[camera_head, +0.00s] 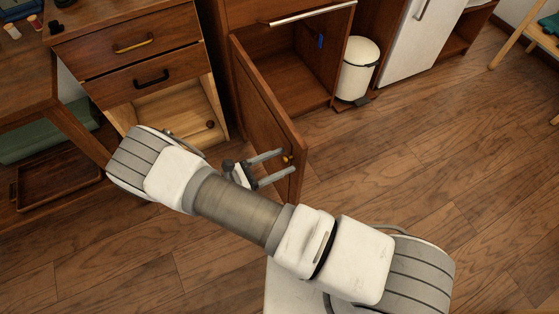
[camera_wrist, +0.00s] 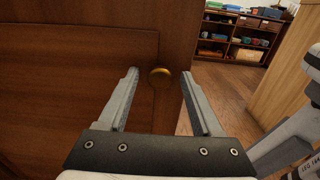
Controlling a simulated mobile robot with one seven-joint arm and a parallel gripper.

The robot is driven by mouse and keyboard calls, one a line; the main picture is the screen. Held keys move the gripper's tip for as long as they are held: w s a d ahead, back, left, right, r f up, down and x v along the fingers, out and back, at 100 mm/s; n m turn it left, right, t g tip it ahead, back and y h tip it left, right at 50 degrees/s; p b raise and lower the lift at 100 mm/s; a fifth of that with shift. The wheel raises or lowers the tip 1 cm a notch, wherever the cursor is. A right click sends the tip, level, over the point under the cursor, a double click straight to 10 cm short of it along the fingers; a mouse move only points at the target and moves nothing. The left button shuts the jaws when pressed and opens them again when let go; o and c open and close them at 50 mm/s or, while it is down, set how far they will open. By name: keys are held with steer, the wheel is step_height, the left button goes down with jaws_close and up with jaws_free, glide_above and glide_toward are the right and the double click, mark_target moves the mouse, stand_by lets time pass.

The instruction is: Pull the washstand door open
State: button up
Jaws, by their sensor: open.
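The washstand door (camera_head: 262,104) is a dark wooden panel, hinged at its left side and swung well out into the room. The washstand's inside (camera_head: 290,75) shows behind it. My gripper (camera_head: 283,162) is open at the outer face of the door, near its free edge. A small brass knob (camera_wrist: 160,75) sits on the door (camera_wrist: 80,75). In the wrist view my open gripper (camera_wrist: 160,85) has the knob between its two fingers, near the tips. I cannot tell whether either finger touches the door or the knob.
A wooden drawer unit (camera_head: 130,55) with an open lower compartment stands left of the door. A white pedal bin (camera_head: 358,65) and a white fridge-like cabinet (camera_head: 420,40) stand to the right. The floor (camera_head: 400,160) right of the door is clear.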

steer(key=p+v, duration=0.1)
steer(key=v, duration=1.6)
steer(key=shift+a, duration=0.2)
steer(key=w+d+r+m+g+y, duration=0.2)
steer(key=w+d+r+m+g, duration=0.15)
steer(key=r, duration=0.45)
steer(key=w+d+r+m+g+y, duration=0.3)
steer(key=d+r+m, duration=0.15)
steer(key=r, duration=0.25)
steer(key=w+d+r+m+g+y, duration=0.25)
steer(key=d+r, duration=0.25)
steer(key=r, duration=0.3)
steer(key=s+d+r+m+t+y, duration=0.3)
steer(key=s+d+r+m+y, duration=0.15)
steer(key=d+r+m, duration=0.35)
steer(key=s+d+r+m+t+y, duration=0.2)
steer(key=s+d+r+m+y, duration=0.35)
steer(key=d, duration=0.55)
step_height(320, 180, up, 24)
steer(key=s+h+p, duration=0.1)
steer(key=h+p, duration=0.1)
steer(key=p, duration=2)
steer(key=shift+t+p, duration=0.3)
steer(key=shift+p, duration=0.05)
